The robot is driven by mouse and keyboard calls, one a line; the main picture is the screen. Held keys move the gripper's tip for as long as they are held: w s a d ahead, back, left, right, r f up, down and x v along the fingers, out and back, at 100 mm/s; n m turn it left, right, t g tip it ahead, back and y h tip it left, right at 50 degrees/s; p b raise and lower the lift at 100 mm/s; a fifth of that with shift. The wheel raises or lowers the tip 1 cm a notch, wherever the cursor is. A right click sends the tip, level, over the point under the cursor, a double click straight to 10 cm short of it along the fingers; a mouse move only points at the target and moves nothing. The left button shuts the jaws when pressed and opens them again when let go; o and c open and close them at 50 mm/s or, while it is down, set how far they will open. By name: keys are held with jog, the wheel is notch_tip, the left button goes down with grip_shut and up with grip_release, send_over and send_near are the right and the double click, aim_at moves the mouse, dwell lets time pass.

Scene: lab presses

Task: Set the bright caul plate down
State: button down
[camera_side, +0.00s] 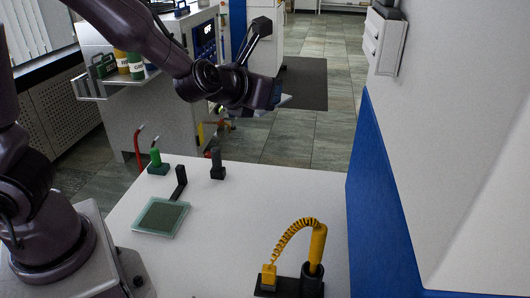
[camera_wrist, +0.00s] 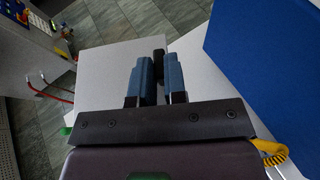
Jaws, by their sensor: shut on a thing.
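My gripper (camera_side: 272,100) is raised high above the far right part of the white table in the side view. Its two blue fingers (camera_wrist: 159,78) point away from the wrist camera with a narrow gap between them.
The white table (camera_side: 260,205) has a pale green-rimmed square pad (camera_side: 160,217) at left. A green-topped post (camera_side: 157,162), a dark post (camera_side: 217,165) and a holder with a yellow coiled cable (camera_side: 292,240) stand on it. A blue panel (camera_side: 375,200) borders the right. The table's middle is clear.

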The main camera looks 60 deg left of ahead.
notch_tip(320, 180, up, 5)
jog(key=shift+r, duration=0.15)
jog(key=a+n+g+y, duration=0.1)
jog(key=n+y, duration=0.1)
jog(key=s+a+f+n+g+y, duration=0.1)
jog(key=n+g+y, duration=0.1)
jog(key=s+a+f+n+g+y, duration=0.1)
jog(key=n+y, duration=0.1)
jog(key=shift+s+a+n+g+y, duration=0.1)
jog(key=shift+s+n+g+y, duration=0.05)
jog(key=shift+n+g+y, duration=0.2)
jog(key=s+d+f+n+g, duration=0.1)
jog(key=s+f+n+g, duration=0.2)
jog(key=s+n+g, duration=0.4)
jog(key=s+d+f+n+g, duration=0.25)
jog(key=s+n+g, duration=0.25)
jog(key=n+g, duration=0.45)
jog(key=s+d+r+n+g+h, duration=0.2)
jog(key=s+d+r+n+h, duration=0.1)
jog(key=s+d+n+h, duration=0.45)
jog(key=s+d+r+n+g+h, duration=0.2)
jog(key=s+d+r+n+h, duration=0.15)
jog(key=d+n+h, duration=0.5)
jog(key=f, duration=1)
jog(key=d+f+m, duration=0.1)
jog(key=f, duration=0.9)
jog(key=f+m, duration=0.1)
jog(key=f, duration=1)
jog(key=shift+d, duration=0.35)
jog(key=shift+f, duration=0.45)
